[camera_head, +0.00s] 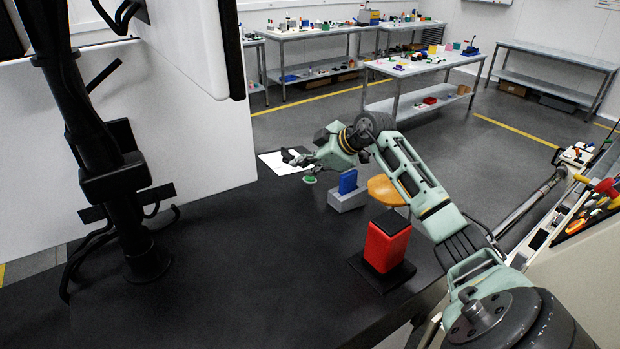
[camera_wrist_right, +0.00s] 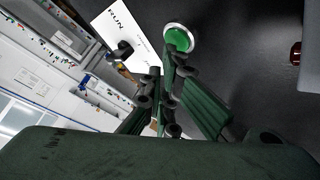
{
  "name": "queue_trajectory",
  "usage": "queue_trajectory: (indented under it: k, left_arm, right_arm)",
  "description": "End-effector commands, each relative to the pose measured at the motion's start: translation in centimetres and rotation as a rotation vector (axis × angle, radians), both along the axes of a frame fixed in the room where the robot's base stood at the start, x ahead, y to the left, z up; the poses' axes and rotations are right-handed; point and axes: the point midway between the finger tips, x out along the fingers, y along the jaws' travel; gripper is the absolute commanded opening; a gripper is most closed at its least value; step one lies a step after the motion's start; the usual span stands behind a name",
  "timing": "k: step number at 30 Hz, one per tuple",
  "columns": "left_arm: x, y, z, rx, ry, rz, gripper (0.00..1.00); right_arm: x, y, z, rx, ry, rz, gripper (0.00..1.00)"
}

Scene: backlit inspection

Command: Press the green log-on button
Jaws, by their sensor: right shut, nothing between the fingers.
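The green button (camera_head: 310,180) sits on the dark bench top near its far edge. In the right wrist view it is a round green cap (camera_wrist_right: 178,40) in a silver ring. My right gripper (camera_head: 293,158) is shut and empty. In the head view its fingertips are just beyond and left of the button, over the white card. In the wrist view the closed fingers (camera_wrist_right: 167,75) point toward the button and overlap its lower edge; I cannot tell whether they touch it. My left gripper is not in view.
A white card (camera_wrist_right: 116,22) marked RUN lies beside the button. A blue block (camera_head: 348,181) in a grey holder (camera_head: 348,199) and a red box (camera_head: 387,243) stand nearer on the bench. A black stand (camera_head: 140,235) rises at left. The bench's front middle is clear.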

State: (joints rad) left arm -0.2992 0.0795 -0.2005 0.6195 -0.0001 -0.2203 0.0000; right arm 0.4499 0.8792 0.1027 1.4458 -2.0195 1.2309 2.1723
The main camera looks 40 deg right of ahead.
Motion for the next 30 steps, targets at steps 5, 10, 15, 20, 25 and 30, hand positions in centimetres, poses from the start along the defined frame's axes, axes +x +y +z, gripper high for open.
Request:
queue_trajectory:
  k: [5, 10, 15, 20, 25, 30]
  left_arm:
    - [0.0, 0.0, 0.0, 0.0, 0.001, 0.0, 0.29]
    - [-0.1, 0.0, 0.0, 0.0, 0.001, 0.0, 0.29]
    - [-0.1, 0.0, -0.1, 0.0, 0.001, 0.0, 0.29]
    - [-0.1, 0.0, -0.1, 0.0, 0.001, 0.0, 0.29]
    - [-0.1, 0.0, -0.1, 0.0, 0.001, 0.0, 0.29]
    - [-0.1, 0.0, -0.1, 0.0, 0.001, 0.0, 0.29]
  right_arm:
    - [0.0, 0.0, 0.0, 0.0, 0.0, 0.0, 0.0]
    - [0.0, 0.0, -0.2, 0.0, 0.0, 0.0, 0.0]
    - [0.0, 0.1, -0.4, 0.0, 0.0, 0.0, 0.0]
    - [0.0, 0.1, -0.6, 0.0, 0.0, 0.0, 0.0]
    - [0.0, 0.1, -0.9, 0.0, 0.001, 0.0, 0.0]
    - [0.0, 0.2, -1.2, 0.001, 0.004, 0.0, 0.0]
